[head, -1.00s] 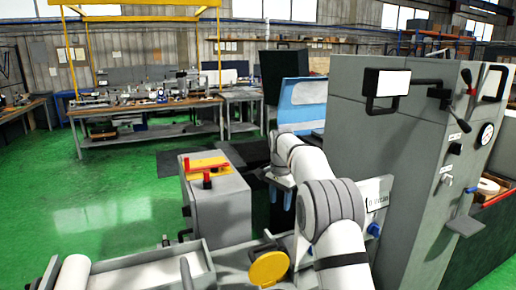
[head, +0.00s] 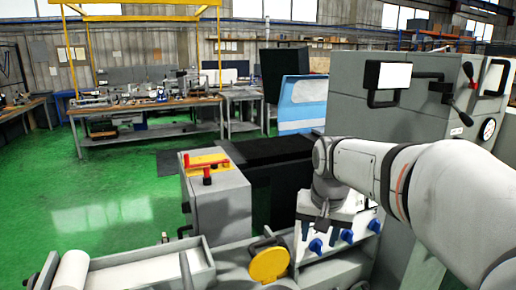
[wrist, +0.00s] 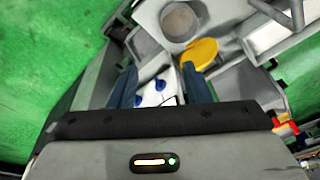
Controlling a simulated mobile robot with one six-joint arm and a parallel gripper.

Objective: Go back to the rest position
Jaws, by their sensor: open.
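My gripper (head: 322,225) is low at the front of the grinder in the head view, with my arm reaching in from the right. It points down close to a white panel (head: 340,225) with blue knobs. In the wrist view its two dark blue fingers (wrist: 160,72) stand apart with nothing held. The panel's blue knobs (wrist: 162,90) show between and beyond the fingers. I cannot tell how far the fingertips are from the panel. The grinder's tall grey housing (head: 385,110) stands behind my arm, which hides part of it.
A yellow round cover (head: 268,265) lies left of the gripper. A grey control box (head: 215,205) with a yellow top and red levers stands behind it. A grey trough with a white cylinder (head: 72,270) is front left. Green floor (head: 90,205) is open at left.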

